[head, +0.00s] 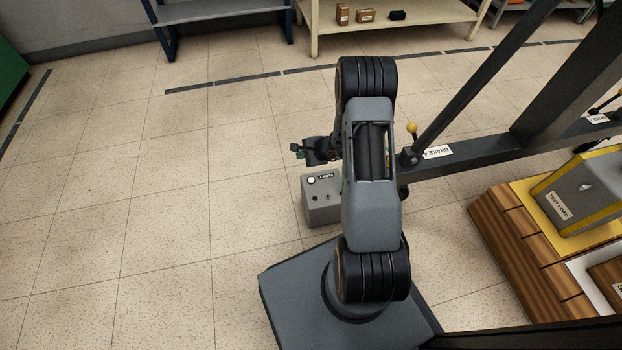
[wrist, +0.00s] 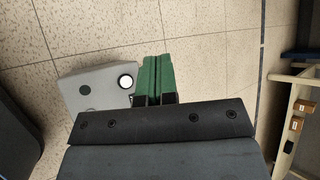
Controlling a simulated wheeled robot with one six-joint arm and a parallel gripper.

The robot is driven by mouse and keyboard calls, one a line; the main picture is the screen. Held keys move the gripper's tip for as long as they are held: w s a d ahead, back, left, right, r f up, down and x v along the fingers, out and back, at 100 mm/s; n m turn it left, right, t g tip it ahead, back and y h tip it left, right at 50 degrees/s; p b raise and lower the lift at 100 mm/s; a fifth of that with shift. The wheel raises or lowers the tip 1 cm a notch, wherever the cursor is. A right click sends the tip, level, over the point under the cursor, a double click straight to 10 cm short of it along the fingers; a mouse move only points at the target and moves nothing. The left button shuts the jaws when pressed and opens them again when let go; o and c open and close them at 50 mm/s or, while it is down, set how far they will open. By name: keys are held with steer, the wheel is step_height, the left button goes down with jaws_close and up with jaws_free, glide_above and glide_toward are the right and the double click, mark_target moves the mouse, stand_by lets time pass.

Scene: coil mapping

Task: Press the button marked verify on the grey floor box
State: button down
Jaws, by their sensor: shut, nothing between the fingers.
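The grey floor box (head: 322,204) stands on the tiled floor, left of my arm in the head view. Its top carries a pale round button (head: 311,180), a small dark label (head: 325,177) and darker round spots. The label is too small to read surely. In the wrist view the box (wrist: 99,92) lies left of my gripper, with the white button (wrist: 126,82) close beside the green fingers. My gripper (wrist: 158,60) is shut and empty. In the head view its tip (head: 299,152) shows beyond the box; contact with the button cannot be told.
A dark frame with a yellow-knobbed lever (head: 412,129) and a brake label (head: 437,152) stands right of my arm. A wooden pallet (head: 518,250) bears a yellow-grey test load (head: 590,188). A cream shelf (head: 400,32) stands behind. The floor at left is clear.

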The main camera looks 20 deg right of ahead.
steer(key=d+f+m+h, duration=0.1)
steer(key=d+f+m, duration=0.1)
steer(key=f, duration=0.3)
steer(key=shift+s+d+f+m+t, duration=0.15)
steer(key=shift+s+d+m+t, duration=0.2)
steer(key=shift+d, duration=0.2)
steer(key=shift+f, duration=0.1)
steer(key=b, duration=0.5)
glide_above(311, 181)
step_height(311, 181, down, 8)
steer(key=shift+w+r, duration=0.1)
steer(key=shift+r, duration=0.05)
steer(key=shift+f+b, duration=0.35)
steer(key=shift+f, duration=0.1)
steer(key=shift+f, duration=0.1)
stand_by(1.1)
steer(key=shift+f+b, duration=0.35)
steer(key=shift+b, duration=0.25)
